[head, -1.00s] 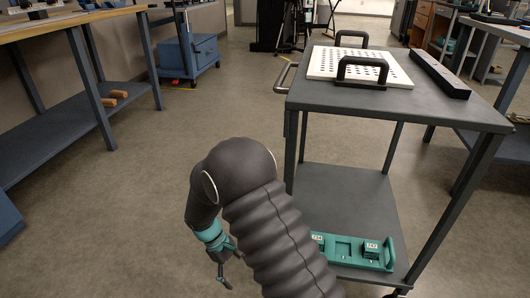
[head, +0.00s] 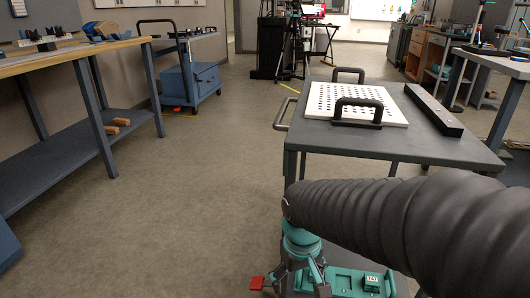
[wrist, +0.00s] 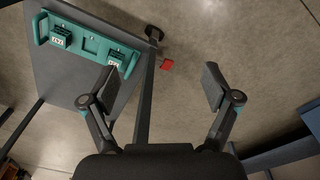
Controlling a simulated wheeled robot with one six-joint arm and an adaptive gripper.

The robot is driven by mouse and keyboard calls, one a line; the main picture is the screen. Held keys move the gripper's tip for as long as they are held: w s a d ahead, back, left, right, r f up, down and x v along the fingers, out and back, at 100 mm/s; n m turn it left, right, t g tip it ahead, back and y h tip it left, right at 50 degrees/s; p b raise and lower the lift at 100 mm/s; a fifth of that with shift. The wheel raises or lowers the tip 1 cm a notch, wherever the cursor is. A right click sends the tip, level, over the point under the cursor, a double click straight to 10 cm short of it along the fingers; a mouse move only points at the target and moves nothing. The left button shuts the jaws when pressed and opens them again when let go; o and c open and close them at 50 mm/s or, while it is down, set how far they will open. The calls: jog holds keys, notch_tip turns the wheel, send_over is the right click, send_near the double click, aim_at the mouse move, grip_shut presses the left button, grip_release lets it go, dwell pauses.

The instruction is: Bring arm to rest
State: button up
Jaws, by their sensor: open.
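My gripper (wrist: 160,88) is open and empty in the wrist view, its two fingers spread wide with bare floor and a cart leg between them. In the head view my gripper hangs pointing down at the lower middle, in front of the cart's lower shelf, and its tips are cut off or hard to make out. My dark ribbed arm reaches in from the right and hides part of the cart. A teal tray (wrist: 90,46) with two small labelled blocks (wrist: 61,36) lies on the lower shelf (wrist: 82,85), left of my gripper in the wrist view.
The grey cart (head: 400,147) carries a white perforated plate (head: 395,104) with black handles and a black bar (head: 433,109). A red caster pedal (wrist: 167,65) sits near its leg. A workbench (head: 60,60) stands at left, a blue cart (head: 190,85) behind. Floor between is clear.

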jog(key=s+d+r+m+t+p, duration=0.2)
jog(key=s+d+r+t, duration=0.3)
jog(key=r, duration=0.7)
jog(key=s+d+m, duration=0.1)
jog(key=s+d, duration=0.1)
jog(key=d, duration=0.1)
jog(key=shift+s+d+r, duration=0.15)
